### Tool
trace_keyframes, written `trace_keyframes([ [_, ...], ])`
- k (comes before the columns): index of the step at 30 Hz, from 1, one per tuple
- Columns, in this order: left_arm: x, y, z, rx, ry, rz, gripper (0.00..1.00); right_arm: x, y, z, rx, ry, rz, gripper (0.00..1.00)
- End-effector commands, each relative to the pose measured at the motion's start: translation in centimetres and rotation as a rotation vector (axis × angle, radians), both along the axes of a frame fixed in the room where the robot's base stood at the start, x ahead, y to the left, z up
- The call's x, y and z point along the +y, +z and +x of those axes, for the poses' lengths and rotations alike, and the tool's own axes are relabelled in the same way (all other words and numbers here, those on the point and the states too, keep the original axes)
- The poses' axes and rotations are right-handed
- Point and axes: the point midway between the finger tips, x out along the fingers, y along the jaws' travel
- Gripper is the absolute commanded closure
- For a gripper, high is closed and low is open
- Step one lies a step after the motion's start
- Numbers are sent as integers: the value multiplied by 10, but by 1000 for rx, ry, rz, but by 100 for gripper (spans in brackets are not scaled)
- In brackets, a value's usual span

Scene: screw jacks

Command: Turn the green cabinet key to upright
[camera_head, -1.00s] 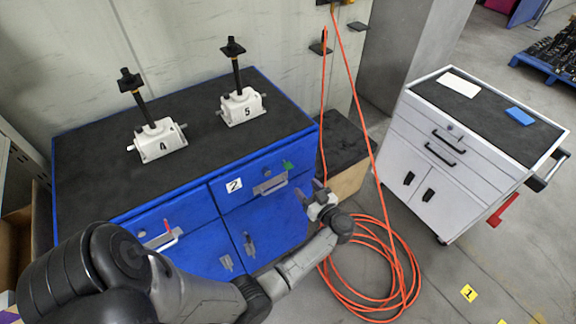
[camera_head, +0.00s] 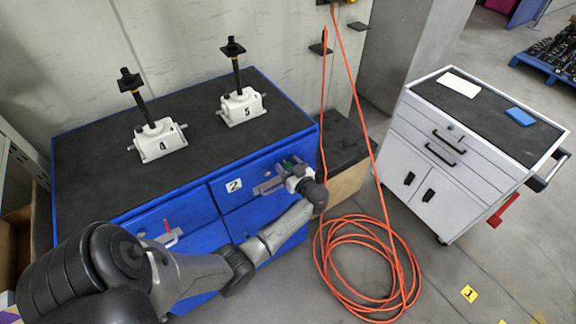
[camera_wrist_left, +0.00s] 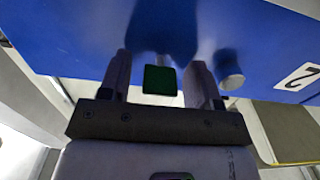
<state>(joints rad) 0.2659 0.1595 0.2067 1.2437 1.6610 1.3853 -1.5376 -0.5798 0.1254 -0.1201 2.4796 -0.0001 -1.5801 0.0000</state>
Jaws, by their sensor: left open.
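The green key (camera_head: 289,163) is on the front of the blue cabinet (camera_head: 190,208), near the top right corner. In the left wrist view the key (camera_wrist_left: 160,80) shows as a green block between the two fingers, with a gap on each side. My left gripper (camera_head: 285,170) is open at the cabinet front, its fingers either side of the key; in the left wrist view the gripper (camera_wrist_left: 160,88) also shows. The key's tilt is hard to tell. My right gripper is not in view.
Two white screw jacks, 4 (camera_head: 158,141) and 5 (camera_head: 241,106), stand on the cabinet top. A drawer handle (camera_head: 268,186) is just left of my gripper. An orange hose (camera_head: 365,262) lies coiled on the floor. A white tool cart (camera_head: 450,160) stands to the right.

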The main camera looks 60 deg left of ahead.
Motion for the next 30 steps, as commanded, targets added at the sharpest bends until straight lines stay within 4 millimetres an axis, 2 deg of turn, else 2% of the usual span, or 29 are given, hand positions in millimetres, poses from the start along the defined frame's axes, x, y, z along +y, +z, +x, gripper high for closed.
trace_keyframes([
  [5,0,0,0,0,0,0,43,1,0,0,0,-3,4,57],
  [21,0,0,0,0,0,0,92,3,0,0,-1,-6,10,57],
  [30,-1,0,0,-56,1,1,92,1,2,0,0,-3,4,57],
])
